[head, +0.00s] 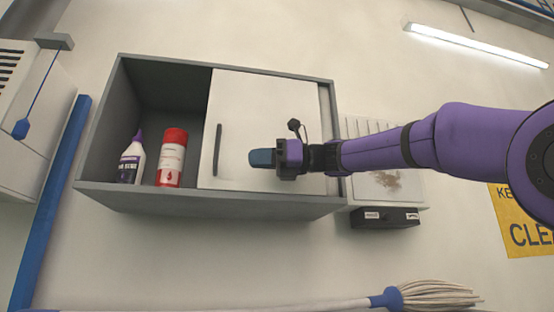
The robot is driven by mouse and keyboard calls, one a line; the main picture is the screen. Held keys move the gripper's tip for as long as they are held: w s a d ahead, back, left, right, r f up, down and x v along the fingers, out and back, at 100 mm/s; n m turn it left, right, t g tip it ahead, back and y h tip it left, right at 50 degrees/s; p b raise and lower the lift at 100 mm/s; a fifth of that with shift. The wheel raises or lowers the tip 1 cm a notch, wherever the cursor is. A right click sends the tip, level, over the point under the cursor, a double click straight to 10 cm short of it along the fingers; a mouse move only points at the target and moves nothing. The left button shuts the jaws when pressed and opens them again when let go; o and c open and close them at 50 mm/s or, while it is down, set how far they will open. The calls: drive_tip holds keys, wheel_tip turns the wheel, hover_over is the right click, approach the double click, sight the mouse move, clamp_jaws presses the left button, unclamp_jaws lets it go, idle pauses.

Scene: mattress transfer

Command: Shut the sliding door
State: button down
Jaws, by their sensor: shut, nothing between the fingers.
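A grey wall cabinet (230,202) holds a white sliding door (255,105) with a dark vertical handle (218,150). The door covers most of the right part, and the left part of the cabinet is open. My gripper (252,158) is shut and empty in front of the door, to the right of the handle. I cannot tell whether its fingertips touch the door. My purple arm comes in from the right and hides part of the cabinet's right end.
A white bottle with a purple cap (131,163) and a red and white can (171,160) stand in the open left part. A mop head (430,296) lies below. A blue post (55,200) is at the left, a black box (385,218) at the right.

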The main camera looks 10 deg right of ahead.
sight(229, 159)
drive_tip(key=x, duration=0.6)
drive_tip(key=shift+w+a, duration=0.1)
drive_tip(key=shift+a, duration=0.15)
drive_tip(key=s+x, duration=0.2)
drive_tip(key=x, duration=1)
drive_tip(key=s+a+x, duration=0.1)
drive_tip(key=s+x, duration=0.2)
drive_tip(key=x, duration=1)
drive_tip(key=shift+a, duration=0.25)
drive_tip(key=shift+d, duration=0.1)
